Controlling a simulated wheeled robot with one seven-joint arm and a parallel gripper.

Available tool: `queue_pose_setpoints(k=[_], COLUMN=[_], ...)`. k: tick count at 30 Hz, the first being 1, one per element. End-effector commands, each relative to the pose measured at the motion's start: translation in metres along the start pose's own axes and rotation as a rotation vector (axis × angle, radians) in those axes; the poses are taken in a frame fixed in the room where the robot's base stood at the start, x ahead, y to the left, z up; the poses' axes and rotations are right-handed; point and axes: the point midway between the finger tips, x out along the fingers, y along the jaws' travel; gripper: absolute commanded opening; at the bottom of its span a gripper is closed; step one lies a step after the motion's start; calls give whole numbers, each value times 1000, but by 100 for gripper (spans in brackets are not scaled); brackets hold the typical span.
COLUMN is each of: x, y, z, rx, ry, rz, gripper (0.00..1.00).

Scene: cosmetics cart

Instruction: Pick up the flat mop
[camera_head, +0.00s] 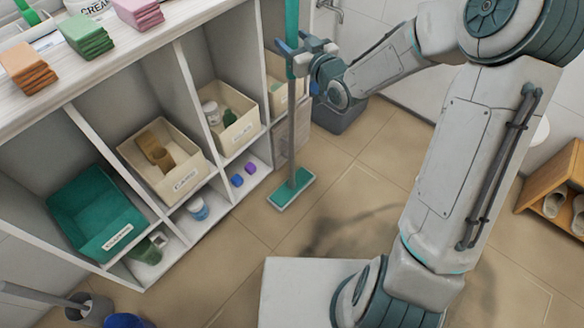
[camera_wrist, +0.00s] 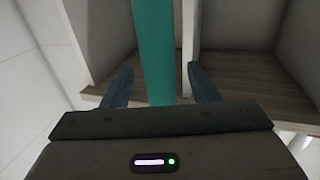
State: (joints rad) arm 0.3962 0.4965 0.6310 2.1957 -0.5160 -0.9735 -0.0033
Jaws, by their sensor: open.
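The flat mop (camera_head: 291,189) stands upright on the tiled floor beside the right end of the shelf unit. It has a grey and teal flat head and a long handle, teal in its upper part. My gripper (camera_head: 286,50) is at the teal upper handle, with its fingers open around it. In the wrist view the teal handle (camera_wrist: 153,50) runs between the two blue fingers of my gripper (camera_wrist: 158,85), with a gap visible on each side. The handle's lower part is hidden there by the gripper body.
The white shelf unit (camera_head: 187,70) stands close on the left, holding cream bins, a teal bin (camera_head: 95,212) and small bottles. A grey bucket (camera_head: 340,115) stands behind the mop. A wooden rack with shoes (camera_head: 560,190) is at the right. The floor between is clear.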

Motion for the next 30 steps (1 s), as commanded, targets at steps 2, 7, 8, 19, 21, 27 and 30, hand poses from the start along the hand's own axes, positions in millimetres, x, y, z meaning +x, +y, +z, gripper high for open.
queue_pose_setpoints(k=[2,7,8,19,21,27,30], x=[9,14,14,14,14,14,14], y=[0,0,0,0,0,0,0], z=[1,0,0,-2,-2,-3,-8], rx=[0,-1,-1,-1,-1,-2,-2], ry=[0,-1,-1,2,2,2,2], rz=[-1,0,0,0,0,0,0], gripper=[54,54,54,0,0,0,0])
